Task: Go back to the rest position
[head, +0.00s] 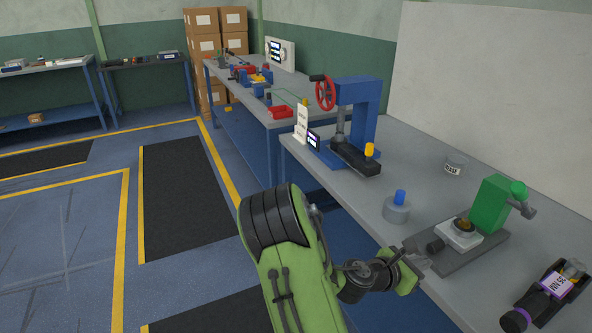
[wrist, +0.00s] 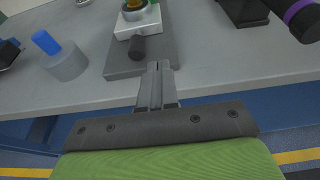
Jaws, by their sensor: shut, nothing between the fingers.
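My green arm reaches from the bottom of the head view to the bench's front edge. My gripper (head: 422,263) is shut and empty, at the near corner of the dark base plate of a green fixture (head: 492,204). In the wrist view the closed fingers (wrist: 157,72) point at the fixture's grey base plate (wrist: 165,55) and overlap its near edge in the picture. I cannot tell whether they touch it.
The grey bench (head: 400,150) holds a grey cylinder with a blue knob (head: 397,208), a blue press (head: 362,110) with a red handwheel, a clear dish (head: 456,165) and a black-and-purple device (head: 547,297). Open floor (head: 65,225) lies left.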

